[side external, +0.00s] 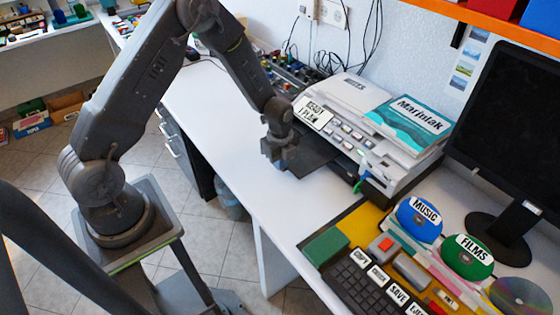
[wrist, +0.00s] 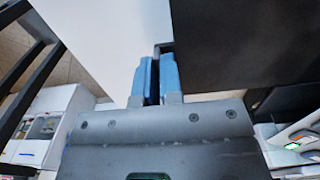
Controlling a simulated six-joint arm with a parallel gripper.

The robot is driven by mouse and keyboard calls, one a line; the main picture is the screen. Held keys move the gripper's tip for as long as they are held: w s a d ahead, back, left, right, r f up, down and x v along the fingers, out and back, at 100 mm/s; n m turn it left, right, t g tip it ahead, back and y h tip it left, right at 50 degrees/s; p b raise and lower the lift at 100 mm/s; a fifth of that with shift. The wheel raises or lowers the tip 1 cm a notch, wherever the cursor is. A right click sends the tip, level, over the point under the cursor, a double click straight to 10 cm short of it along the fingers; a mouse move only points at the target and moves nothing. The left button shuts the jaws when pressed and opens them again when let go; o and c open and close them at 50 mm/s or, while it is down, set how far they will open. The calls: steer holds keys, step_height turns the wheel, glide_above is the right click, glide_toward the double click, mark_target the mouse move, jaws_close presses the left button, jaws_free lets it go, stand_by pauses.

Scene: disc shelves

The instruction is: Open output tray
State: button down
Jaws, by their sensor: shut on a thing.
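The printer (side external: 345,132) stands on the white desk, and its dark flat output tray (side external: 314,154) sticks out from its front. My gripper (side external: 281,164) is at the tray's outer end in the side view. In the wrist view, the blue fingers of my gripper (wrist: 156,66) are shut on a thin dark part at the edge of the output tray (wrist: 245,45). The fingers hide most of the gripped part. The tray's underside or top fills the upper right of the wrist view.
A teal-covered book (side external: 410,122) lies on the printer. A keyboard (side external: 362,283), a green block (side external: 325,246), a blue MUSIC disc (side external: 420,218) and a green FILMS disc (side external: 467,256) are in front. A monitor (side external: 510,130) stands at right. The desk (side external: 225,125) left of the tray is clear.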

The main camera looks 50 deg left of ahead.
steer(key=shift+s, duration=2.3)
steer(key=c, duration=1.3)
jaws_free()
steer(key=shift+r, duration=0.1)
step_height(320, 180, up, 14)
steer(key=shift+f, duration=0.15)
